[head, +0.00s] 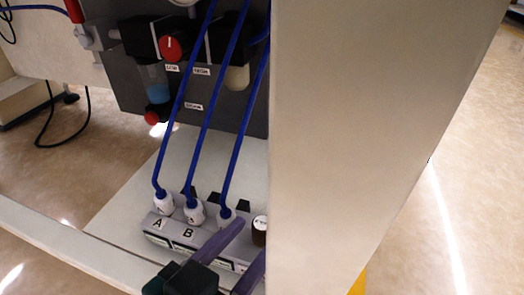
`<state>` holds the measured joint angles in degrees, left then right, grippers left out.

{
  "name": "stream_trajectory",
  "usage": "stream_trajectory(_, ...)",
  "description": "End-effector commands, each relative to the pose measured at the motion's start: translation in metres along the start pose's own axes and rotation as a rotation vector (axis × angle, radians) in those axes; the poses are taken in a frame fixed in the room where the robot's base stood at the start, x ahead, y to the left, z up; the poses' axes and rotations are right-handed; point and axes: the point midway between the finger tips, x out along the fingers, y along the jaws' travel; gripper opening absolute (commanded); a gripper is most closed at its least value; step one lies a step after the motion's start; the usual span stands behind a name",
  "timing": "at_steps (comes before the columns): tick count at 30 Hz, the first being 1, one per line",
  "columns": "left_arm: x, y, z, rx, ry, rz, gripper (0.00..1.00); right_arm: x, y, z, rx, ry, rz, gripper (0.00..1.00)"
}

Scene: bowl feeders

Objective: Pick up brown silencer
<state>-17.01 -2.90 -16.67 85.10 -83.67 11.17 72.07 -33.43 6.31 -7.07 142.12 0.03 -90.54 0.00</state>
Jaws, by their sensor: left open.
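The brown silencer (259,232) is a small dark brown cylinder with a pale top. It stands upright at the right end of the grey valve block (188,239), close beside the beige panel edge. My left gripper (251,241) reaches in from the bottom with its two purple fingers apart. The fingertips are close to the silencer, one on its left and one below it in the picture. I cannot tell whether they touch it. The lower finger is partly cut off by the panel and frame edge. My right gripper is not in view.
Several blue hoses (210,118) rise from white fittings on the block, left of the silencer. A large beige panel (370,120) stands directly to the right. A regulator with a red knob (173,47) hangs behind. A pale frame bar (60,243) crosses the lower left.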

Motion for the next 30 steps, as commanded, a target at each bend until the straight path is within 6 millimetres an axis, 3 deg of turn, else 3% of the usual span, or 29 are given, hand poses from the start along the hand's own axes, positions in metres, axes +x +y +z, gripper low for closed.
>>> stream_trajectory(6,0.034,-0.001,0.003,0.0,0.001,-0.001,0.51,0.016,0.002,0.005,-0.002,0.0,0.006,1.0)
stream_trajectory(15,0.038,-0.001,0.001,0.0,-0.001,-0.001,0.49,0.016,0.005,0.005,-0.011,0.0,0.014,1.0)
stream_trajectory(28,0.037,-0.001,0.002,0.0,-0.001,-0.002,0.01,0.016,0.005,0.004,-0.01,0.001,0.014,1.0)
stream_trajectory(30,0.037,-0.001,0.002,0.0,-0.001,-0.002,0.0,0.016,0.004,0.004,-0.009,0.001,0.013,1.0)
